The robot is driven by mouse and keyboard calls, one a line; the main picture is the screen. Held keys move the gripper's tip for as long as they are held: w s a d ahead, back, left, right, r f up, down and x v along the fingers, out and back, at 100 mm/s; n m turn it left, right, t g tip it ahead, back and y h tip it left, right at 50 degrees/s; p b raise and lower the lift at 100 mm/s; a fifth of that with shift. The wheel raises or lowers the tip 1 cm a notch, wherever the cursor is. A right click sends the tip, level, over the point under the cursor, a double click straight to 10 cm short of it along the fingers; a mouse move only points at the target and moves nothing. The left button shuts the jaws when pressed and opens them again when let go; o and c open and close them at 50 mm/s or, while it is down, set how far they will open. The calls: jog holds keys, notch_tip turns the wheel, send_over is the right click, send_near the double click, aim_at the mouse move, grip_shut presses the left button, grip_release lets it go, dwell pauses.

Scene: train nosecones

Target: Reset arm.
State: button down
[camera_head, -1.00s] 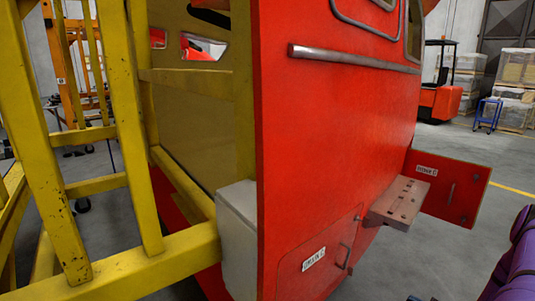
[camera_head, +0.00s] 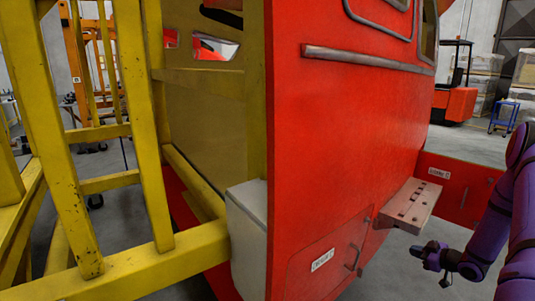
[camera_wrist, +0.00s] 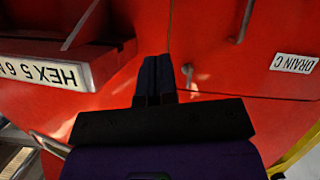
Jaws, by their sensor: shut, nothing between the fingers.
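My purple arm reaches in from the right edge of the head view, and my gripper (camera_head: 424,253) is low, in front of the red nosecone (camera_head: 345,150). In the wrist view my gripper (camera_wrist: 157,62) has its dark fingers together with nothing between them. It points toward the red panel, apart from the handles. A light step block (camera_head: 412,203) with several dark slots juts from the nosecone above the gripper. In the wrist view the block's side (camera_wrist: 70,75) reads "HEX 5 6" upside down, left of the fingers.
A shut lower panel with a handle has a white label (camera_head: 322,260); a "DRAIN C" label (camera_wrist: 293,63) shows in the wrist view. An open red flap (camera_head: 460,190) stands behind the step. Yellow scaffolding (camera_head: 150,255) fills the left. A forklift and a blue stool (camera_head: 503,117) stand far back.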

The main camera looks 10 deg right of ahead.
jog(key=w+a+r+m+g+h, duration=0.1)
jog(key=w+a+r+h, duration=0.1)
jog(key=r, duration=0.7)
jog(key=w+a+r+g+h, duration=0.1)
jog(key=w+a+r+h, duration=0.15)
jog(key=r, duration=0.65)
jog(key=w+a+r+m+g+h, duration=0.1)
jog(key=a+r+h, duration=0.2)
jog(key=r, duration=0.6)
jog(key=s+a+r+m+g+h, duration=0.15)
jog(key=s+a+r+m, duration=0.25)
jog(key=s+a+r, duration=1.2)
jog(key=s+a+g+y, duration=0.1)
jog(key=s+a+y, duration=0.1)
jog(key=s+a, duration=0.4)
jog(key=s+a+m+g+y, duration=0.1)
jog(key=s+a, duration=0.5)
jog(key=s, duration=0.7)
jog(key=shift+r+g+y, duration=0.4)
jog(key=shift+r+g, duration=0.05)
jog(key=shift+g, duration=0.1)
jog(key=c, duration=1.8)
grip_release()
jog(key=shift+c, duration=0.2)
